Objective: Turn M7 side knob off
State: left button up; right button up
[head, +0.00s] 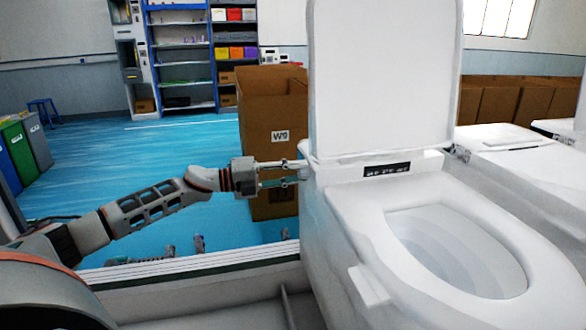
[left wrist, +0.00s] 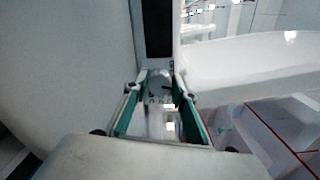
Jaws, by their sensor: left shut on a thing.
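The white toilet (head: 335,215) stands at the centre right with its lid (head: 382,75) raised. My left gripper (head: 303,172) reaches in from the left, level, with its fingertips at the toilet's left side just below the lid hinge. In the left wrist view, my left gripper (left wrist: 158,80) has its two green-lined fingers closed around a small greyish part, the side knob (left wrist: 159,77). The knob is mostly hidden by the fingers, and its turn angle cannot be read. The M7 label is not legible. My right gripper is not in view.
A cardboard box (head: 268,105) marked W9 stands behind the gripper. A second white toilet (head: 525,165) is close on the right. A pale rail (head: 190,268) crosses the front left. Blue floor (head: 175,150) is open beyond it.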

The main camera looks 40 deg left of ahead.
pick_arm(q)
jog(key=shift+n+p, duration=0.35)
jog(key=shift+n, duration=0.25)
jog(key=o, duration=1.1)
jog(key=shift+v, duration=6)
